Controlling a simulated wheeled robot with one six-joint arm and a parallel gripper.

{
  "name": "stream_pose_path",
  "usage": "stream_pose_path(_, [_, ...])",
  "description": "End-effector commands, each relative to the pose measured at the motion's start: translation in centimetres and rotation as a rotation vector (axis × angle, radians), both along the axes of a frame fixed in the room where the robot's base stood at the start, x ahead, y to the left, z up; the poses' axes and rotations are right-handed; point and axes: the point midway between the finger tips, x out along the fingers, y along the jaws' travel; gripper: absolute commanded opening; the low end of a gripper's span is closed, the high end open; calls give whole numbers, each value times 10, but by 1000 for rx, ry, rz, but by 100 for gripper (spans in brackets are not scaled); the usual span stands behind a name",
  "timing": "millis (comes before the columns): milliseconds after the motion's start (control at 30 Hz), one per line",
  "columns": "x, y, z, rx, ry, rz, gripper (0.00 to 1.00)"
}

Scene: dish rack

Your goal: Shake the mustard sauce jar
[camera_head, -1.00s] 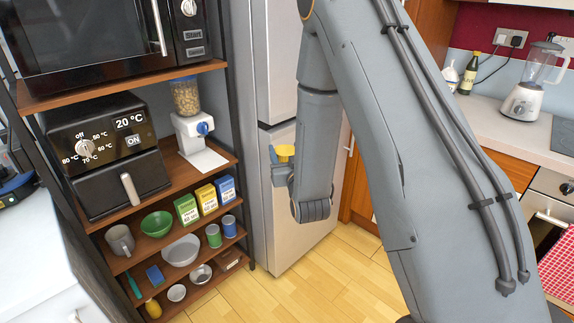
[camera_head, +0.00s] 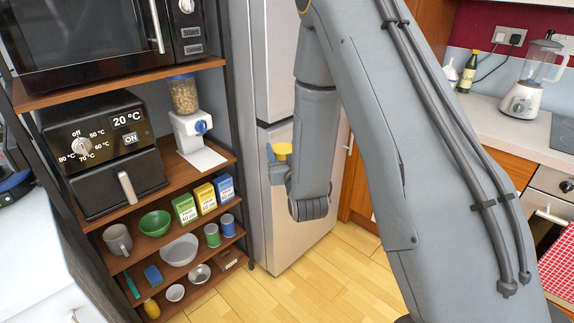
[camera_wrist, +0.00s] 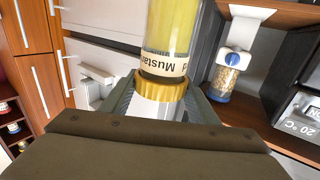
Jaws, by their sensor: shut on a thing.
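The mustard sauce jar (camera_wrist: 166,40) shows in the wrist view with yellow contents, a cream label whose word "Mustard" reads upside down, and a golden cap. In the head view only a small yellow part of it (camera_head: 282,149) shows above my gripper. My gripper (camera_wrist: 160,103) is shut on the jar, with a finger on each side around the cap. In the head view my gripper (camera_head: 279,169) is in the air in front of the fridge. My wrist hides the rest of the jar there.
A shelf rack (camera_head: 150,222) with a microwave, an air fryer (camera_head: 103,150), a cereal dispenser (camera_head: 186,125), boxes, cans and bowls stands at left. The fridge (camera_head: 268,225) is close behind my gripper. A counter with a blender (camera_head: 530,85) is at right. The wooden floor is clear.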

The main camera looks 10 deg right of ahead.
Motion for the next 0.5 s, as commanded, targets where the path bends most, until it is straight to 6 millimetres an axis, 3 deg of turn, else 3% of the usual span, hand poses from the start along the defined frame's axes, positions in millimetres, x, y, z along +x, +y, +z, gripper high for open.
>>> stream_pose_path(167, [0, 2, 1, 0, -2, -2, 23])
stream_pose_path(500, [1, -49, 1, 1, -3, -3, 23])
